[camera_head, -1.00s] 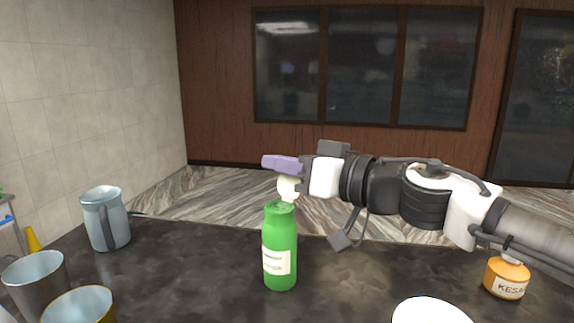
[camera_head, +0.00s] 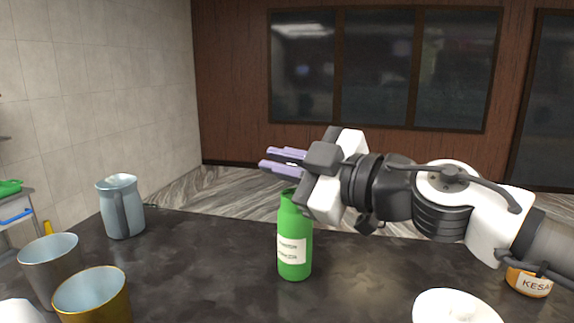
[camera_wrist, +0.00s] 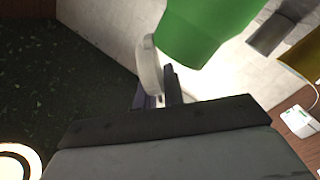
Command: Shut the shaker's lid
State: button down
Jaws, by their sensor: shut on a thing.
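The shaker is a green bottle (camera_head: 294,240) with a pale label. It stands upright on the dark counter, below my gripper (camera_head: 279,160). In the wrist view the green body (camera_wrist: 205,32) fills the top. A pale round lid (camera_wrist: 150,66) shows beside its mouth, at the tips of my gripper (camera_wrist: 157,94). My purple fingers are close together and shut on the lid, though the contact is partly hidden. In the head view my gripper's dark body covers the lid and part of the bottle's neck.
A blue-grey pitcher (camera_head: 121,207) stands at left, with a steel cup (camera_head: 50,265) and a gold-rimmed cup (camera_head: 92,300) nearer. A white bowl (camera_head: 455,308) is at front right, near an orange jar (camera_head: 530,284). The counter between bottle and cups is clear.

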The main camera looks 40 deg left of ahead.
jog(key=n+b, duration=0.1)
jog(key=s+f+n+b, duration=0.1)
jog(key=n, duration=0.1)
jog(key=n+b, duration=0.1)
jog(key=shift+s+f+n, duration=0.25)
jog(key=shift+f+n, duration=0.15)
dwell(0.4)
jog(key=c, duration=1.6)
grip_release()
jog(key=shift+c, duration=0.2)
jog(key=shift+d, duration=0.15)
